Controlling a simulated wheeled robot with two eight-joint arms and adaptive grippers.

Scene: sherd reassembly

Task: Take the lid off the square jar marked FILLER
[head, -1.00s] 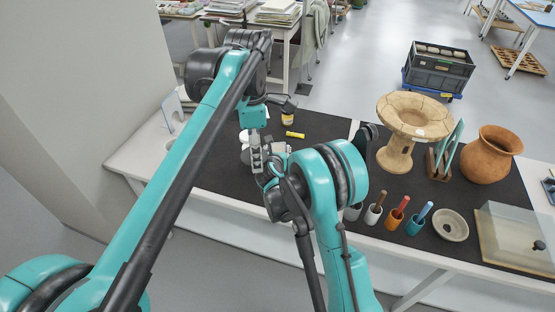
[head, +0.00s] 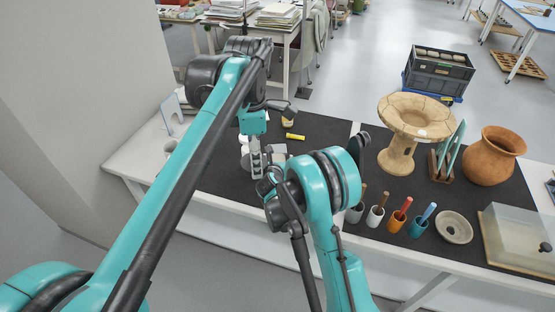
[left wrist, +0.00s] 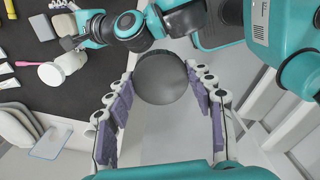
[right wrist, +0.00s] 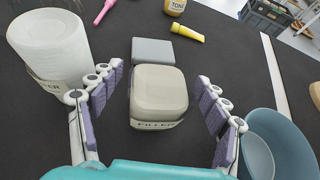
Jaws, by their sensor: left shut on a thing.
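The square jar marked FILLER (right wrist: 158,98) stands on the black mat in the right wrist view. A pale, rounded square top covers it, above the lettered label. My right gripper (right wrist: 160,76) is open, its purple-padded fingers on both sides of the jar with gaps showing. In the left wrist view my left gripper (left wrist: 159,74) is shut on a dark grey round thing (left wrist: 160,80), held off to the side, in front of the table. In the head view my arms hide most of the jar area.
A tall white jar (right wrist: 50,48) stands close left of the right gripper. A grey block (right wrist: 153,51) lies behind the FILLER jar, with a yellow piece (right wrist: 186,33) and a TONE bottle (right wrist: 175,6) beyond. A blue bowl (right wrist: 290,150) is close on the right.

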